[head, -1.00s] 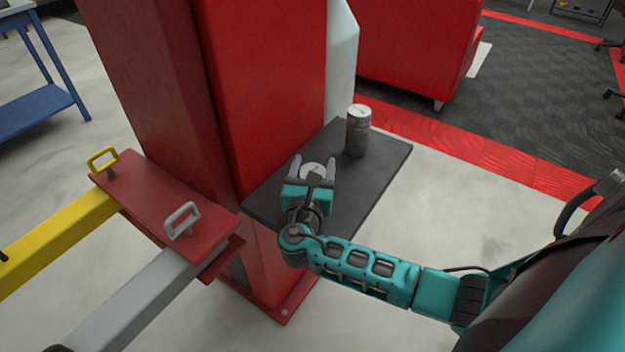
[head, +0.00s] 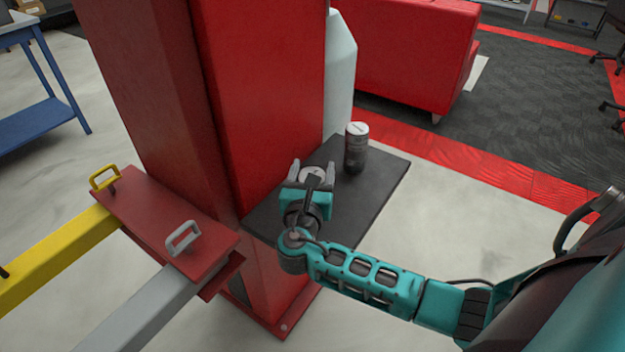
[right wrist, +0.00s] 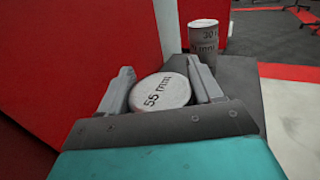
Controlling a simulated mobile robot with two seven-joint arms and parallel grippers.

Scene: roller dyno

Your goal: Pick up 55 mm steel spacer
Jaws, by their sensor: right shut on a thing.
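The 55 mm steel spacer (right wrist: 160,92) is a round piece with a pale top marked "55 mm" in the right wrist view. In the head view its pale top (head: 313,174) shows between the fingers, and its lower part is hidden. My right gripper (right wrist: 166,80) is shut on it, one finger on each side; it also shows in the head view (head: 313,172) over the dark shelf (head: 377,185). I cannot tell whether the spacer touches the shelf. My left gripper is not in view.
A red column (head: 265,110) rises close to the left of my gripper. A red lift pad with handles (head: 165,215) is at the left.

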